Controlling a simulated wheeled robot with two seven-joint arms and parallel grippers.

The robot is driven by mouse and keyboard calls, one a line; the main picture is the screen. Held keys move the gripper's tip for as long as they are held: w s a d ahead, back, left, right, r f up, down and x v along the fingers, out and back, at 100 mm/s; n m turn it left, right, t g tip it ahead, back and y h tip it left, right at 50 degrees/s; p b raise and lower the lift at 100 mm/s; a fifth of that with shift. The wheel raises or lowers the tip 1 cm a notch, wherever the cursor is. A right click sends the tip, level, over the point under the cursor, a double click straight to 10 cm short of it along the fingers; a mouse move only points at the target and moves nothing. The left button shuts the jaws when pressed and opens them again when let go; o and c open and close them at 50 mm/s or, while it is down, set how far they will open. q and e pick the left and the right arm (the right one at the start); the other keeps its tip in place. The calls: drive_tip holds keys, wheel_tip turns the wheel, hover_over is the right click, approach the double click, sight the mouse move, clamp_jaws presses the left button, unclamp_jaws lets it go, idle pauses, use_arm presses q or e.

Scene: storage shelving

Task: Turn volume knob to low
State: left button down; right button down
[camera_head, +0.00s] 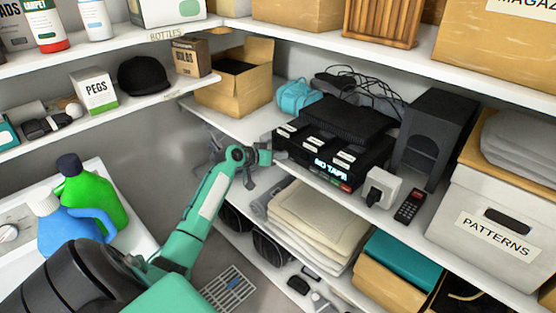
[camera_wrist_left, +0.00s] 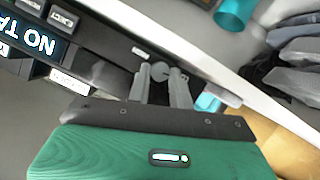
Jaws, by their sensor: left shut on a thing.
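The black media player (camera_head: 325,158) with a lit "NO TAPE" display stands on the middle shelf. Its dark front also shows in the left wrist view (camera_wrist_left: 92,70), with white-labelled buttons at upper left. My left gripper (camera_head: 264,157) is at the left end of the player's front. In the left wrist view its two grey fingers (camera_wrist_left: 161,82) are closed around a small round grey knob (camera_wrist_left: 160,70) on that front. The fingers partly cover the knob, and its pointer or setting cannot be made out. My right gripper does not show.
A dark speaker (camera_head: 433,135), a white plug adapter (camera_head: 382,188) and a remote (camera_head: 410,206) stand right of the player. An open cardboard box (camera_head: 235,90) and a blue bundle (camera_head: 297,97) sit behind. Folded cloths (camera_head: 320,222) lie on the shelf below.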

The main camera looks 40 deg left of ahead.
use_arm(q)
drive_tip(key=shift+n+h, duration=0.3)
idle(0.4)
drive_tip(key=c, duration=1.3)
unclamp_jaws()
drive_tip(key=shift+o, duration=0.2)
